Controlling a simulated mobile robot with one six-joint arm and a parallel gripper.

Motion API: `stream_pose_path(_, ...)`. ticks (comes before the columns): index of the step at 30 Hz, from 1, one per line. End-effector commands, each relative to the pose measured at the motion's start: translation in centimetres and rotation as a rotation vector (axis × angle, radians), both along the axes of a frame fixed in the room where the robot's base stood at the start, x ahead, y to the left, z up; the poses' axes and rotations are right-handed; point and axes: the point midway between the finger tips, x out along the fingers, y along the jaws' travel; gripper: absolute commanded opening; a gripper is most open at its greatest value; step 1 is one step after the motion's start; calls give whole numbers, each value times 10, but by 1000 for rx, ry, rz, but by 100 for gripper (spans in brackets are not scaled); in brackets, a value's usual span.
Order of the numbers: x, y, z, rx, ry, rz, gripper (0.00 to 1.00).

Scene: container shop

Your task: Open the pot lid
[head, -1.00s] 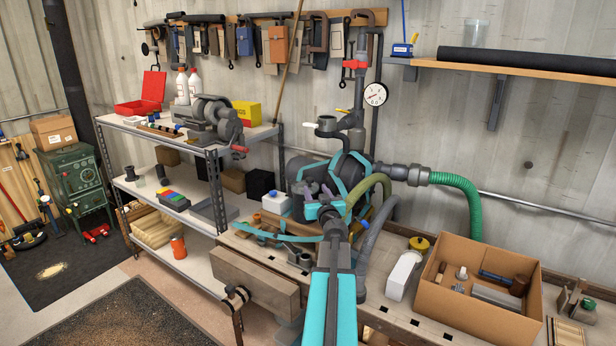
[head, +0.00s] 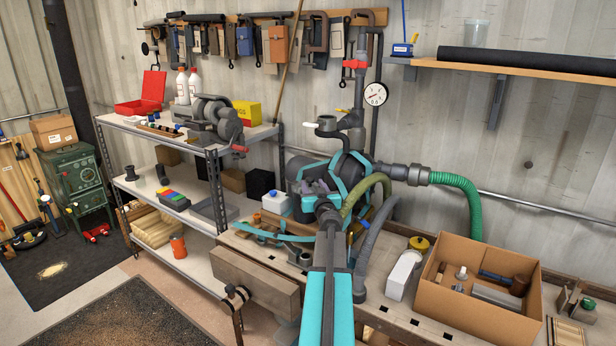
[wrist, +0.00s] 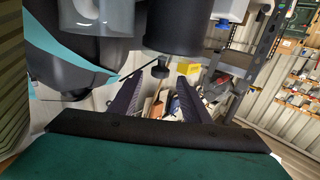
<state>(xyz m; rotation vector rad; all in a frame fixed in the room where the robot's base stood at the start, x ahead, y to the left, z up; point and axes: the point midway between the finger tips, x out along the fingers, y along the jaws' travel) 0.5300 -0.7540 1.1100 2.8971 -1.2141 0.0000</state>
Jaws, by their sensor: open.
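I cannot tell whether that cylinder is the pot.
A green hose (head: 462,195) runs from the pump's right side. A white jug with a blue cap (head: 274,203) stands left of the pump. A pressure gauge (head: 375,94) is above.

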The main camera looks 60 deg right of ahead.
Motion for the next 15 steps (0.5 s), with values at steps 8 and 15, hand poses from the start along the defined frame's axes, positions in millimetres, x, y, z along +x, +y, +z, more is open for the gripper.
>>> stream_pose_path(8, 18, -19, 0, 0, 0, -1, 43)
stream_pose_path(15, 33, -34, 0, 0, 0, 0, 43)
